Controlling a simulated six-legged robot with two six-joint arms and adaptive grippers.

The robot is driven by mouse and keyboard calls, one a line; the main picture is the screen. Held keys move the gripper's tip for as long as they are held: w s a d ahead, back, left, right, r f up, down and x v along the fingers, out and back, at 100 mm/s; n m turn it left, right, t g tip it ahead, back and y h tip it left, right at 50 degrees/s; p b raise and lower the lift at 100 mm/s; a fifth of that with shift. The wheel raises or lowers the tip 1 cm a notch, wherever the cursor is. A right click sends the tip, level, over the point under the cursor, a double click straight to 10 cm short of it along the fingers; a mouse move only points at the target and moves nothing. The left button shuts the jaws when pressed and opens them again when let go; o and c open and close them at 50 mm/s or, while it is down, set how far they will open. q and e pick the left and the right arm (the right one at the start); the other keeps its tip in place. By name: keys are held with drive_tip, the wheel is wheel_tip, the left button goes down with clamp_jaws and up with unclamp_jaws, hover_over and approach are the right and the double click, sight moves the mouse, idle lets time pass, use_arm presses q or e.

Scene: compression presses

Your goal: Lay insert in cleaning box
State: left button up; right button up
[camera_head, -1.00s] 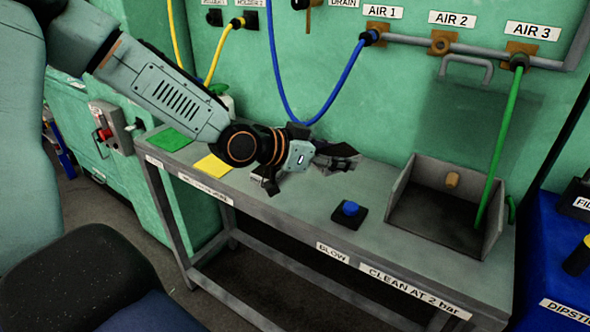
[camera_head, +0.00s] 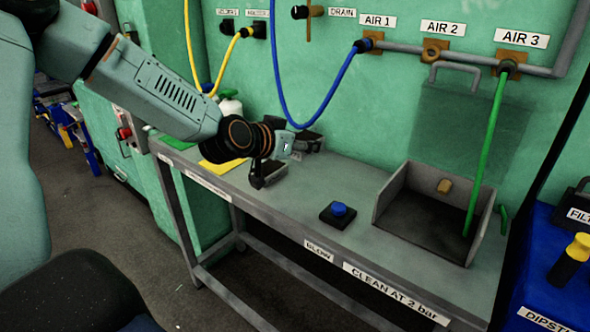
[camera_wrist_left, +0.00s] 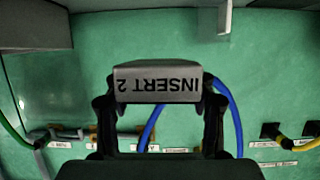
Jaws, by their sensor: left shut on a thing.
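My left gripper (camera_head: 309,143) is above the bench, left of the cleaning box and near the green back wall. In the left wrist view, its two dark fingers (camera_wrist_left: 158,120) are shut on a grey insert (camera_wrist_left: 158,83) labelled "INSERT 2", whose text reads upside down. In the head view the insert is hard to make out among the dark fingers. The cleaning box (camera_head: 426,178) is a grey open tray with a dark floor at the bench's right end. No insert shows in it. My right gripper is not in view.
A blue button (camera_head: 339,210) on a black base stands between gripper and box. A blue hose (camera_head: 316,118) loops down behind my gripper. Green and yellow mats (camera_head: 222,171) lie at left.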

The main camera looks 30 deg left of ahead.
use_arm(q)
drive_tip(key=shift+a+f, duration=0.25)
drive_tip(key=shift+a, duration=0.1)
drive_tip(key=b, duration=0.3)
hover_over(299, 186)
wheel_tip(299, 186, down, 6)
drive_tip(key=shift+r, duration=0.2)
drive_tip(key=shift+w+d+f, duration=0.1)
drive_tip(key=shift+f, duration=0.15)
drive_tip(key=f+b, duration=0.2)
drive_tip(key=f, duration=0.1)
drive_tip(key=shift+s+f, duration=0.1)
drive_tip(key=shift+s, duration=0.1)
drive_tip(key=shift+w+f, duration=0.1)
drive_tip(key=shift+f, duration=0.25)
drive_tip(key=shift+w, duration=0.1)
drive_tip(key=shift+r, duration=0.1)
